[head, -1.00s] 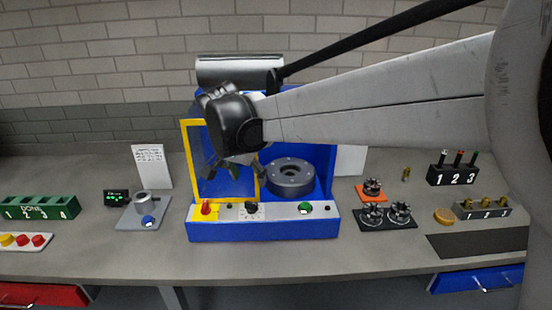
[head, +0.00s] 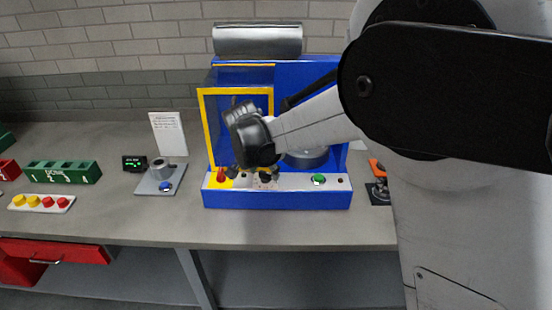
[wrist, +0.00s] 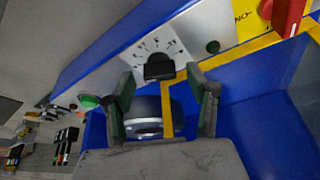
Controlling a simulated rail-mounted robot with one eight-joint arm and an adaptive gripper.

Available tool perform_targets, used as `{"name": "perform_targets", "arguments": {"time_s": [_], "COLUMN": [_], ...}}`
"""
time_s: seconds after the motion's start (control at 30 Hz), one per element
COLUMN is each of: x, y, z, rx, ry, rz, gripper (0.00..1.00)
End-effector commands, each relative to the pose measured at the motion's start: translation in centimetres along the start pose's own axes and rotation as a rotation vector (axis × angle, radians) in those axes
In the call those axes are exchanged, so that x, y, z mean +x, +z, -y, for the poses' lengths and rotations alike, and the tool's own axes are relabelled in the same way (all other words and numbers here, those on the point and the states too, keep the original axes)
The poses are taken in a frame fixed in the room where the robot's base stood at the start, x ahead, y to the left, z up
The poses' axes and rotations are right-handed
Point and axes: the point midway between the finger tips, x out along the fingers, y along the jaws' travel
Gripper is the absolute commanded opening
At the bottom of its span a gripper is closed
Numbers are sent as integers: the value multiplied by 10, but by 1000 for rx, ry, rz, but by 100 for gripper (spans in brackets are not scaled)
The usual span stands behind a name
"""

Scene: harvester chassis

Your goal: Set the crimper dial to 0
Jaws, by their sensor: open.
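The crimper dial (wrist: 160,67) is a black knob on the pale front panel (wrist: 185,42) of the blue crimper. In the wrist view a fan of tick marks and small labels surrounds its far side; the labels are too small to read, and I cannot tell its setting. My gripper (wrist: 163,84) is open, with one finger to each side of the dial in that view and nothing held. In the head view my gripper (head: 252,174) is low in front of the crimper (head: 275,199), at the panel, partly covering the dial area. Contact with the dial cannot be told.
A red knob (head: 221,175) on a yellow patch is left of the dial, and a green button (head: 319,180) is right. The yellow-framed guard (head: 207,130) stands close behind my gripper. A grey fixture (head: 160,180) stands left on the bench. My arm hides the right side.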

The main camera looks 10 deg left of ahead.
Motion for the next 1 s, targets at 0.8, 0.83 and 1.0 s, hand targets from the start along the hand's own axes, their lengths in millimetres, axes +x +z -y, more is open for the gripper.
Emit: {"name": "perform_targets", "arguments": {"time_s": [0.8, 0.83, 1.0], "x": [13, 13, 14], "y": [0, 0, 0], "z": [0, 0, 0], "rx": [0, 0, -11], "ry": [0, 0, -5], "rz": [0, 0, 0], "gripper": [8, 7, 7]}}
